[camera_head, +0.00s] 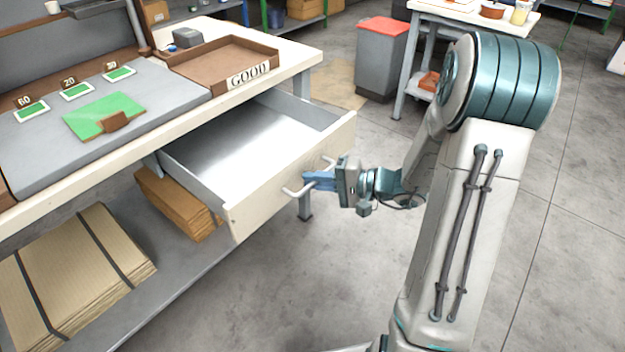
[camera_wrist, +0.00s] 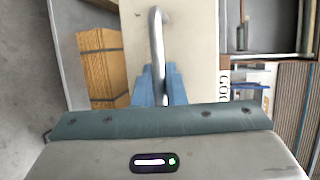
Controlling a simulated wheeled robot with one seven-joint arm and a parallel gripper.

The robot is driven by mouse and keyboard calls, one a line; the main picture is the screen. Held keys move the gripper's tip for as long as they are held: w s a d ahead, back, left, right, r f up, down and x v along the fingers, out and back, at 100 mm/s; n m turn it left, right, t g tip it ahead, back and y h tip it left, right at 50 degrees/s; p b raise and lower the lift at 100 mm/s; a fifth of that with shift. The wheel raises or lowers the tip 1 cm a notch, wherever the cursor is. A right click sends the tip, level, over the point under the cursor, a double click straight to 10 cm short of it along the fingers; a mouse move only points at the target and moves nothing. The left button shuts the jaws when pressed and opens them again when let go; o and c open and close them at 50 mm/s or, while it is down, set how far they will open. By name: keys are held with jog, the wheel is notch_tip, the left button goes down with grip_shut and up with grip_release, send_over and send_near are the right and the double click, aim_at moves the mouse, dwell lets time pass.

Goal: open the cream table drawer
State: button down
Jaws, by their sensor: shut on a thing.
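The cream table drawer (camera_head: 290,178) is pulled well out from under the cream-edged worktable (camera_head: 290,78), and its grey inside is empty. Its bar handle (camera_head: 296,192) is on the front panel. My gripper (camera_head: 308,181), with blue fingers, is shut on the handle from the front. In the wrist view the metal handle (camera_wrist: 156,45) runs down between the blue fingers (camera_wrist: 158,88), in front of the cream drawer front (camera_wrist: 190,40). The fingers hide part of the handle.
A brown tray marked GOOD (camera_head: 225,62) and a green board (camera_head: 104,115) lie on the tabletop. Cardboard stacks (camera_head: 75,275) lie on the lower shelf. A grey bin with a red lid (camera_head: 383,55) stands behind. The floor before the drawer is clear apart from my arm.

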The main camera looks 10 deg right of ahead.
jog(key=c, duration=1.8)
grip_release()
jog(key=p+v, duration=0.1)
jog(key=v, duration=1.2)
jog(key=shift+s+d, duration=0.2)
jog(key=shift+d, duration=0.15)
jog(key=shift+r, duration=0.15)
